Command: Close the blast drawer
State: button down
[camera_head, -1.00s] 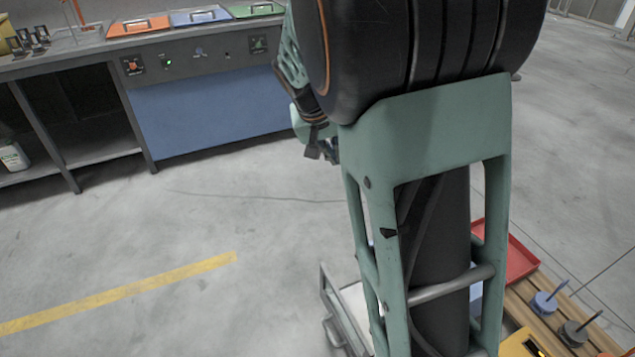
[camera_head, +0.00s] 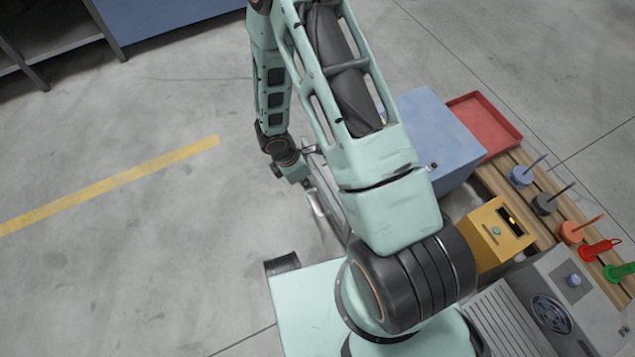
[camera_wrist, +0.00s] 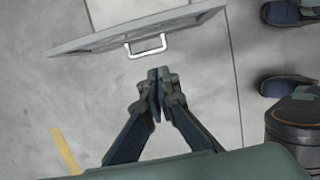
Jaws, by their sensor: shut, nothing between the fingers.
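A drawer with a grey front panel (camera_wrist: 120,33) and a light metal bar handle (camera_wrist: 145,46) shows at the top of the wrist view. In the head view its grey front (camera_head: 328,205) shows partly behind my arm, standing out to the left of a blue cabinet (camera_head: 430,125). Most of the drawer is hidden there by my arm. No label can be read. My gripper (camera_wrist: 160,73) is shut and empty. In the wrist view its fingertips point towards the handle, with a visible gap between them.
A red tray (camera_head: 485,125), a yellow box (camera_head: 492,235) and several coloured pegged pieces stand on a wooden slatted top (camera_head: 490,178) at right. Open floor (camera_head: 130,120) lies to the left.

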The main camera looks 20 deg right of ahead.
jog(key=w+d+f+b, duration=0.1)
jog(key=d+f+b, duration=0.3)
jog(key=f, duration=0.5)
jog(key=shift+w+d, duration=0.15)
jog(key=shift+d, duration=0.95)
jog(key=shift+d, duration=0.15)
jog(key=w+d+p, duration=0.1)
jog(key=w+d, duration=0.1)
jog(key=d, duration=0.7)
jog(key=w+d+p, duration=0.1)
jog(key=d+p, duration=0.1)
jog(key=d, duration=0.7)
jog(key=shift+w+d, duration=0.2)
jog(key=shift+w, duration=0.15)
jog(key=shift+r, duration=0.1)
jog(key=s+a+r+p, duration=0.1)
jog(key=a+r+p, duration=0.3)
jog(key=r, duration=0.5)
jog(key=a, duration=0.2)
jog(key=shift+s+a+r, duration=0.15)
jog(key=shift+a+r, duration=0.25)
